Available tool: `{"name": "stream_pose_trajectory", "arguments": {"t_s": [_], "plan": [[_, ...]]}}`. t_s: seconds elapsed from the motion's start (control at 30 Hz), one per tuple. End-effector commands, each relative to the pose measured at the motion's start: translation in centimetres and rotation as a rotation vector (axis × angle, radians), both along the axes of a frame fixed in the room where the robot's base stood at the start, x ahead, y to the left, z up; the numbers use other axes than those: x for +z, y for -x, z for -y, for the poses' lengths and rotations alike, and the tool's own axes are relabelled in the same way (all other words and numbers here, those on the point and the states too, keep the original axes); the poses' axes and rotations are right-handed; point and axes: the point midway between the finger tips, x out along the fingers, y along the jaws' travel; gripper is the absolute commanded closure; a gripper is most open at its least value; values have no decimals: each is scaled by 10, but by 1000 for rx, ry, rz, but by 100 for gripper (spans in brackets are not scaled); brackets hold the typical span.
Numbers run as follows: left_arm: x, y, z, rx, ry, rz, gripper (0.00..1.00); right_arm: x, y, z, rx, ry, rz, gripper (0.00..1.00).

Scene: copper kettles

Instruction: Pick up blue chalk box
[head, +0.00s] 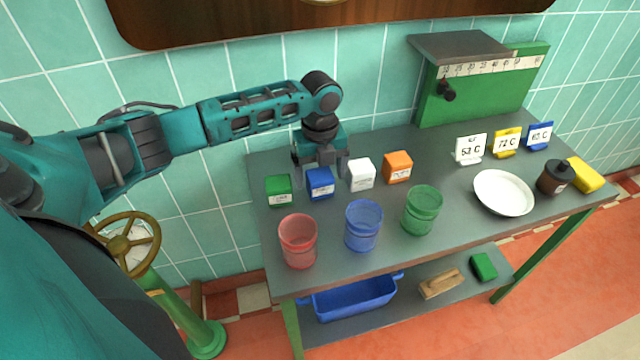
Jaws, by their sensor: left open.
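The blue chalk box (320,184) stands on the grey table near its back left, between a green box (278,190) and a white box (361,174). An orange box (398,167) stands further right. My left gripper (321,176) points down, open, at the blue box, with one finger to its left and one to its right. I cannot tell whether the fingers touch the box. My right gripper is not in view.
Red (298,241), blue (363,226) and green (422,210) cups stand in front of the boxes. A white dish (503,194), number signs (507,142), a brown jar (555,178) and a yellow block (585,175) are at right. A green gauge (480,85) stands at the back.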

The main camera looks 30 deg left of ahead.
Motion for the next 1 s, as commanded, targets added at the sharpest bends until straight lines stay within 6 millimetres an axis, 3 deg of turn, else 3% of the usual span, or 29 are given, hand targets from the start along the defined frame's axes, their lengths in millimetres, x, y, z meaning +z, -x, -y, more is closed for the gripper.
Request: {"name": "stream_pose_trajectory", "arguments": {"t_s": [0.03, 0.2, 0.47, 1.0], "plan": [[-11, 0, -1, 1, 0, -1, 12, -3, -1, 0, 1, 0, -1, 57], [-26, 0, -1, 0, -1, 0, 12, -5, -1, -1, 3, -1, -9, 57], [-27, 0, -1, -1, -1, 1, 13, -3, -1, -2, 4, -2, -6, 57], [-26, 0, -1, 0, 0, 1, 64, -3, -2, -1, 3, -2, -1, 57]]}}
